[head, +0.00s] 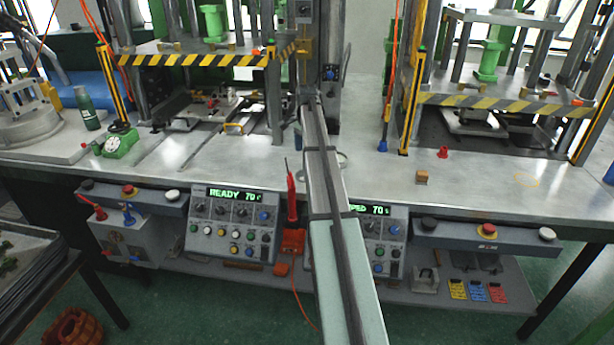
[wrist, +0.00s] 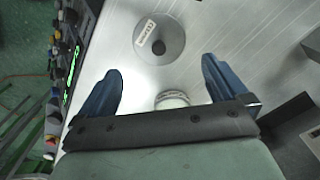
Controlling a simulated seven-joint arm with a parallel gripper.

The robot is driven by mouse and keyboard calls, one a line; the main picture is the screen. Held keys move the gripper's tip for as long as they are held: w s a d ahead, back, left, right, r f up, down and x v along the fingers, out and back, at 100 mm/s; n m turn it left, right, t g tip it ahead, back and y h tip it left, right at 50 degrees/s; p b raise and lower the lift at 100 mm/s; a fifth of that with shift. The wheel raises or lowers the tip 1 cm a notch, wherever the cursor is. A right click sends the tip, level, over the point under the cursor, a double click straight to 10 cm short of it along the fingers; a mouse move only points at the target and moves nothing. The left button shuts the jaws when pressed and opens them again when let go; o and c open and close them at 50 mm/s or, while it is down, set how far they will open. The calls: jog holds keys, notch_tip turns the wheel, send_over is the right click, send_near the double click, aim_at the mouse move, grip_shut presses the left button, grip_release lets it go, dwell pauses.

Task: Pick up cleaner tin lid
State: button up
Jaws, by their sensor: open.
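My gripper (wrist: 161,66) is open in the wrist view, its two blue fingers wide apart with nothing held. A small pale round thing with a ribbed rim (wrist: 172,98) shows between the fingers, close to the palm bar, which partly hides it. It looks like the cleaner tin or its lid; I cannot tell which. Beyond the fingertips lies a larger grey disc (wrist: 178,48) with a dark centre and a white label, its text unreadable.
The metal bench (head: 240,160) is mostly clear around the gripper. Presses with striped bars (head: 205,60) (head: 500,103) stand left and right at the back. A green dial gauge (head: 120,143), a small brown block (head: 421,177) and a red piece (head: 442,152) stand on the bench. Control panels (head: 232,222) line the front.

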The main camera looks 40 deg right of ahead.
jog(key=shift+a+f, duration=0.15)
jog(key=shift+f, duration=3.85)
jog(key=c, duration=0.8)
notch_tip(320, 180, up, 9)
jog(key=shift+s+d+r, duration=0.15)
jog(key=shift+d+r, duration=0.1)
jog(key=shift+d, duration=0.05)
jog(key=shift+n, duration=0.3)
jog(key=d, duration=1.4)
jog(key=shift+w+r, duration=0.2)
jog(key=shift+w, duration=0.05)
